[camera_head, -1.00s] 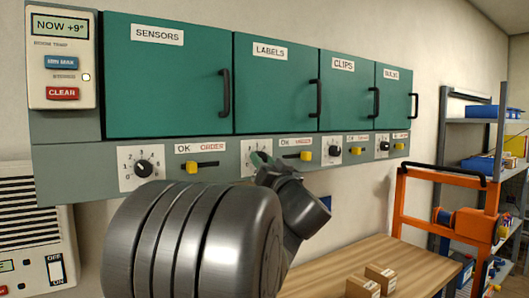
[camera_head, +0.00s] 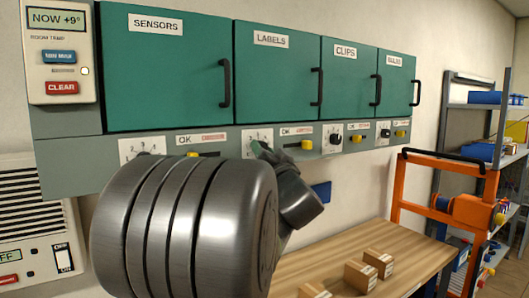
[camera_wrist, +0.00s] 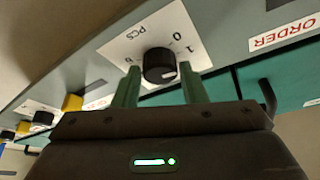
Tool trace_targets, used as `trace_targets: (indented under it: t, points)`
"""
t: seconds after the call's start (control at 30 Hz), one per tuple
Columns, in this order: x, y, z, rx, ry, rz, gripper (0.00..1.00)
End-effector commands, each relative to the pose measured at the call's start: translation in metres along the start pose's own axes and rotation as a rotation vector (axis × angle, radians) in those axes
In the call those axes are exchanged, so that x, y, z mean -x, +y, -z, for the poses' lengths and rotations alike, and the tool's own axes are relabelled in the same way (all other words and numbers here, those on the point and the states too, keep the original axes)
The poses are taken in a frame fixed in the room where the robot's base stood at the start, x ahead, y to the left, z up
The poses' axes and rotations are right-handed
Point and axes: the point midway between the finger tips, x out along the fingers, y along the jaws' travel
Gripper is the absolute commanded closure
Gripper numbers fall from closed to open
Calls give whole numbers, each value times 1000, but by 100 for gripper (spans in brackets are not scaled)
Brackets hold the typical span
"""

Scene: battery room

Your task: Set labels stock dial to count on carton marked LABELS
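The labels stock dial is a black knob (camera_wrist: 157,60) with a white pointer line, on a white plate marked PCS, 0 and 1. In the wrist view it is upside down, with the pointer toward the lower right; part of the scale is hidden. The dial plate (camera_head: 250,136) sits below the LABELS door in the head view, mostly behind my gripper. My gripper (camera_wrist: 160,75) has its two green fingers apart, one on each side of the knob; contact cannot be told. Small brown cartons (camera_head: 360,277) lie on the wooden bench; their markings are too small to read.
The LABELS door (camera_head: 275,80) is closed, like its neighbours. A yellow slider (camera_head: 306,145) sits right of the dial, with the clips dial (camera_head: 335,139) beyond it. The wooden bench (camera_head: 400,245) stands below. An orange frame (camera_head: 400,190) and shelves are at the right.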

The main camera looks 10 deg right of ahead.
Motion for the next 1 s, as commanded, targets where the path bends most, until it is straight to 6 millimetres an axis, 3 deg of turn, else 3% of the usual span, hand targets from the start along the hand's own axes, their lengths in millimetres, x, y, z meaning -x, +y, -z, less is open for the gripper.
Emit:
trace_targets:
  t: [0.07,0.47,1.0]
  points:
    - [0,0,0,0,0,0,45]
    - [8,0,0,2,0,0,45]
    - [116,2,-1,2,1,-4,45]
